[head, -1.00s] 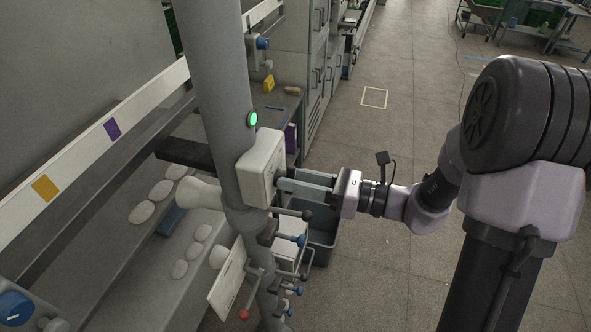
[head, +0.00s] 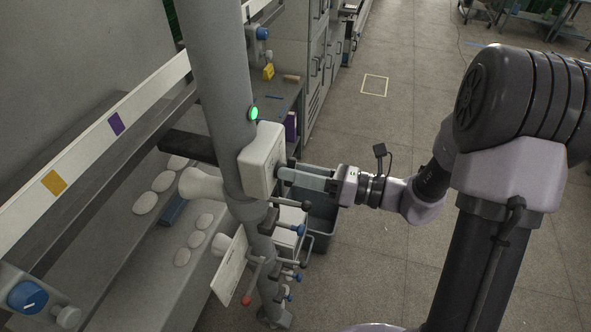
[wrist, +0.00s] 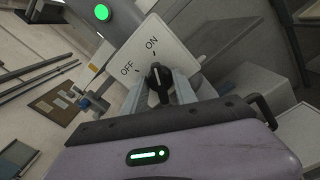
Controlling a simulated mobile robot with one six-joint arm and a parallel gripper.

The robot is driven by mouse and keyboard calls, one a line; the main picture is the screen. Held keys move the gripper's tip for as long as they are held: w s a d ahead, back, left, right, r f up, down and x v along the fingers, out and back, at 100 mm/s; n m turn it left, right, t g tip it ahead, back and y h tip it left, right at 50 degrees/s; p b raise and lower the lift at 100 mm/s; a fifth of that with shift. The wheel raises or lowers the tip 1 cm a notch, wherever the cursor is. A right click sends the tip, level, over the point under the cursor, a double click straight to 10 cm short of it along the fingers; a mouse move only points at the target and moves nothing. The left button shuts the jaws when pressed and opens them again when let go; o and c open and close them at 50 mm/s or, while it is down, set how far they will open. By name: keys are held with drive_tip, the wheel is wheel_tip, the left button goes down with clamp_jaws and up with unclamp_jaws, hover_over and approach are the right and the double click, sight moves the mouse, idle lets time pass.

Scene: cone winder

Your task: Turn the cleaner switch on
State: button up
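The cleaner switch is a black rotary knob (wrist: 159,80) on a pale plate (wrist: 168,48) marked ON and OFF in the wrist view. Its white line points up, close to the ON mark. The plate is the front of a white box (head: 262,158) on the grey post in the head view. My gripper (head: 281,173) reaches the box from the right. In the wrist view its two fingers (wrist: 159,88) stand on either side of the knob; whether both press on it is unclear. The knob is mostly hidden in the head view.
A green lamp (head: 253,113) glows on the post (head: 222,80) above the box. A grey bin (head: 322,225) stands behind. The floor to the right is open.

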drive_tip(key=o, duration=0.4)
drive_tip(key=shift+c, duration=0.2)
drive_tip(key=b+v, duration=0.2)
drive_tip(key=v, duration=1.5)
drive_tip(key=shift+d, duration=0.2)
